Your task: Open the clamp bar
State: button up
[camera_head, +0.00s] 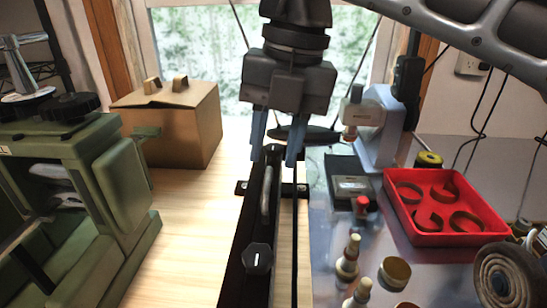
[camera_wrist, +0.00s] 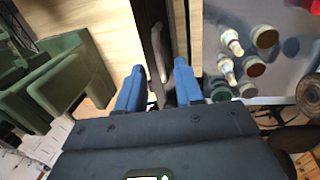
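The clamp bar (camera_head: 252,222) is a long, narrow black bar running away from me in the middle of the head view, with a pale metal handle (camera_head: 266,190) along its top and a black knob (camera_head: 258,257) near its front end. In the wrist view the handle (camera_wrist: 157,52) shows ahead of the fingertips, roughly in line with the gap. My gripper (camera_head: 277,152) points down over the bar's far part. Its two blue fingers are apart, with nothing seen held between them, one on each side of the bar as pictured. I cannot tell whether they touch it.
A green machine (camera_head: 75,200) stands left, with a cardboard box (camera_head: 178,128) behind it. On the right are a red tray (camera_head: 455,236) with rings, small bottles (camera_head: 348,258), a round tin (camera_head: 395,272) and a black device (camera_head: 350,183). The wooden surface (camera_head: 195,235) left of the bar is clear.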

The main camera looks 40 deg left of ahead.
aim_at(268, 177)
jog(key=shift+s+a+f, duration=0.1)
jog(key=shift+a+f, duration=0.05)
jog(key=shift+f, duration=0.65)
jog(key=shift+s+a+f, duration=0.1)
jog(key=shift+f, duration=0.65)
grip_shut()
